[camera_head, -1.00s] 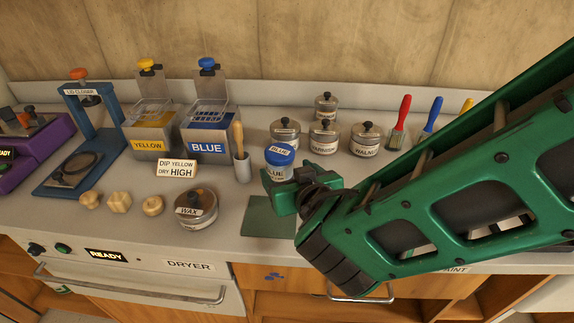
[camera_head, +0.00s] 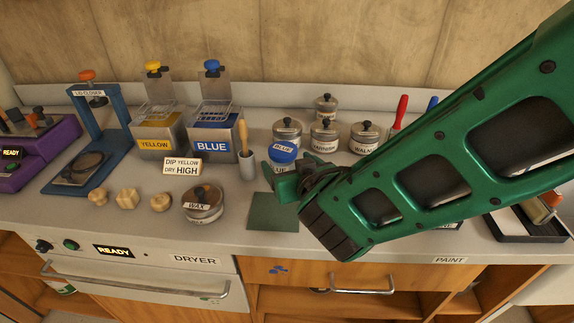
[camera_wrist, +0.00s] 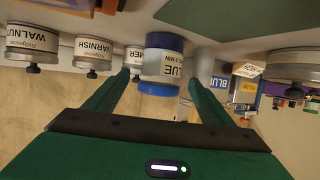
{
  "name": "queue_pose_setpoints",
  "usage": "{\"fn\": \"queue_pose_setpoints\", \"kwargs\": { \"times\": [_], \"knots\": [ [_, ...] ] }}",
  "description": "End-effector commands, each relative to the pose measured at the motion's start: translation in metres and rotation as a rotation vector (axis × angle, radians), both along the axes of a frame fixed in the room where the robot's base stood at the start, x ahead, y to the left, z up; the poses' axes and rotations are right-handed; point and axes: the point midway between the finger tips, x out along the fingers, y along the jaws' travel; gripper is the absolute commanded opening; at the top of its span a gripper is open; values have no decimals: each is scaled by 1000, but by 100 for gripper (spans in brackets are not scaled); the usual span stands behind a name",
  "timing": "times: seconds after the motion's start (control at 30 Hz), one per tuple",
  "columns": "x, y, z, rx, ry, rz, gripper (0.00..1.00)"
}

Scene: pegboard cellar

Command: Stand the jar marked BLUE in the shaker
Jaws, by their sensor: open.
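The jar marked BLUE (camera_head: 283,154), white with a blue lid, stands upright on the counter; my gripper hides its lower part in the head view. My gripper (camera_head: 290,178) is open and level at the jar, on its near side. In the wrist view, which is upside down, the jar (camera_wrist: 164,62) shows between the two spread fingers; whether they touch it I cannot tell. No label names the shaker; a purple machine (camera_head: 40,160) with black knobs and a READY display, cut off at the left edge, may be it.
Lidded tins (camera_head: 324,136) stand behind the jar, with a brush holder (camera_head: 247,165) to its left. A green mat (camera_head: 273,212) and a WAX tin (camera_head: 202,205) lie nearer. Dip tanks (camera_head: 210,143) and a blue lid closer (camera_head: 88,125) stand between the jar and the purple machine.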

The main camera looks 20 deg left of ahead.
Motion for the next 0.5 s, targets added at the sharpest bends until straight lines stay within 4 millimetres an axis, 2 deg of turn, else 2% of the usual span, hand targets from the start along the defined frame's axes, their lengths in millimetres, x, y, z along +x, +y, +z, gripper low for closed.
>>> {"fn": "queue_pose_setpoints", "kwargs": {
  "times": [0.3,0.5],
  "knots": [
    [31,22,-16,0,0,1,76],
    [37,28,-18,0,-1,4,76]
  ]
}}
